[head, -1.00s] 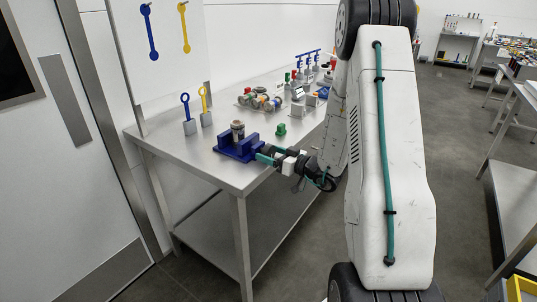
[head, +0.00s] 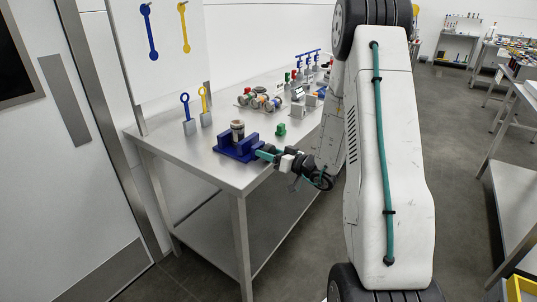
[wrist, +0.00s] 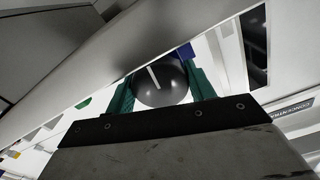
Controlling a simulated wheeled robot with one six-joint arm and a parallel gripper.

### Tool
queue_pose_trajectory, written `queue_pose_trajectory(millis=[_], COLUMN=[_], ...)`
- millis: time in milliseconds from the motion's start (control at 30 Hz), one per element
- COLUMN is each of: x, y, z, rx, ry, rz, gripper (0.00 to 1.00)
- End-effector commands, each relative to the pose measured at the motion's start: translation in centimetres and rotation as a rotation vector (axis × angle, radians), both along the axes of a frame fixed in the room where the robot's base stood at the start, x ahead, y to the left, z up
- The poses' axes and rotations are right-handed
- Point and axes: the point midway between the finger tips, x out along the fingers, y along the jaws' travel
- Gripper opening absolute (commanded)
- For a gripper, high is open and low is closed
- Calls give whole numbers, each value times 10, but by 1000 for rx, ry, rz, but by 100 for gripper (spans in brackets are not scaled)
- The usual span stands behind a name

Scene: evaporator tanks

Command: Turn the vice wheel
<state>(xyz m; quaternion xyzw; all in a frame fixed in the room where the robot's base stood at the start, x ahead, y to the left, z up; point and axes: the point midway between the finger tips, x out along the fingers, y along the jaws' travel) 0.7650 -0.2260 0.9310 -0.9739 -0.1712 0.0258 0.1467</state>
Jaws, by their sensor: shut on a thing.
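A blue vice (head: 228,150) stands near the front corner of the steel table, with a dark-topped jar or cylinder (head: 238,132) upright in it. My gripper (head: 266,154) is at the right side of the vice, its teal fingers pointing at it. In the wrist view, my gripper (wrist: 160,82) is shut on the vice wheel (wrist: 163,92), a dark round knob with a white line that leans to the left at the top. One finger lies on each side of the wheel. In the head view the wheel is hidden by the fingers.
The steel table (head: 205,165) carries a small green part (head: 281,130) near the vice, valves (head: 262,102) farther back, and blue and yellow ring-topped tools (head: 187,112) in holders at the left. The table edge runs just below my gripper.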

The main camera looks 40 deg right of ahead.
Motion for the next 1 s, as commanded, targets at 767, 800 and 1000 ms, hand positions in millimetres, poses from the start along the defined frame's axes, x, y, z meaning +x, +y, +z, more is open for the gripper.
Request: queue_pose_trajectory(millis=[767, 800, 1000], x=[-24, -31, -61], y=[-9, -13, -23], z=[0, 0, 0], rx=[0, 0, -1], ry=[1, 2, 0], rz=[-3, -5, -3], gripper=[76, 76, 76])
